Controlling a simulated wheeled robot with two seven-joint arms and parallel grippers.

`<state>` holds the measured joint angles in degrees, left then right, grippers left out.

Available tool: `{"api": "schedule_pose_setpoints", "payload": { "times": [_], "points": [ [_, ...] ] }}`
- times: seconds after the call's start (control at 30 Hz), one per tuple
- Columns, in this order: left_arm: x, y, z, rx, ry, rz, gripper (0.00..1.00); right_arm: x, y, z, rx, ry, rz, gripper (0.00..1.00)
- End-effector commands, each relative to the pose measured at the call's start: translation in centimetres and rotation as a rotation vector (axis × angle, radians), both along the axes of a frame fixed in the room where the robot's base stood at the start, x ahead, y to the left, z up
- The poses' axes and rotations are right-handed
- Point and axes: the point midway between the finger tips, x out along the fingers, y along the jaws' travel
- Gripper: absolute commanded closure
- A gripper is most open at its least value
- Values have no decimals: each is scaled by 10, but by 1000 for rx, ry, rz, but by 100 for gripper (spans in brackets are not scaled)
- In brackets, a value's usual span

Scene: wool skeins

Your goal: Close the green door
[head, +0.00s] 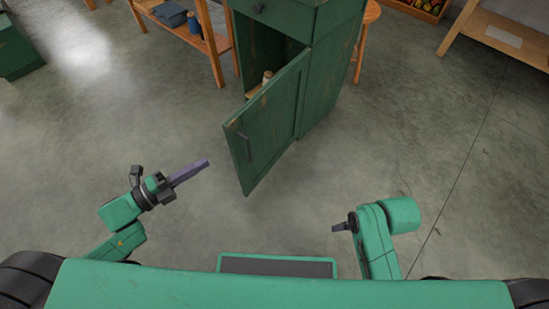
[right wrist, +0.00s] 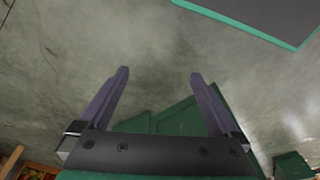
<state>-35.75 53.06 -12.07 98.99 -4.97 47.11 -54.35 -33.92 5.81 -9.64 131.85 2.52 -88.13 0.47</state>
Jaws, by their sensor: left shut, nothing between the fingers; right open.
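The green door (head: 264,131) belongs to a green cabinet (head: 328,70) and stands open in the head view, swung out toward me. A dark bar handle (head: 244,146) is on its outer face, near the free edge. My left gripper (head: 206,163) is shut and empty, left of the door's free edge and apart from it. My right gripper (head: 335,228) is low and right of the door. The right wrist view shows the right gripper (right wrist: 158,78) open, with nothing between its fingers; green surfaces lie behind it, partly hidden.
A small pale bottle (head: 267,77) stands inside the cabinet. A wooden table (head: 214,45) is behind on the left, a stool (head: 369,14) behind the cabinet, and a wooden bench (head: 481,26) at the far right. The concrete floor around the door is clear.

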Motion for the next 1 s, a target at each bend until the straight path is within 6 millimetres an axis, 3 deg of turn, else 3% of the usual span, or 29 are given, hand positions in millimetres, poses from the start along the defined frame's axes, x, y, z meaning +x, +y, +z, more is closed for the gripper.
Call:
{"api": "schedule_pose_setpoints", "payload": {
  "times": [0.1,0.27,0.63,0.8,1.0],
  "points": [
    [-3,-11,3,-2,-42,-43,100,-2,0,5,2,-3,1,2],
    [11,-28,5,-3,-43,-41,100,-6,0,22,7,-8,8,2],
    [59,-89,5,-5,-43,-38,100,32,51,-22,152,-258,60,2],
    [74,-62,3,1,-37,-35,100,43,72,-35,219,-362,67,2],
    [79,-53,6,-3,-35,-35,100,47,79,-36,246,-406,67,2]
  ]
}}
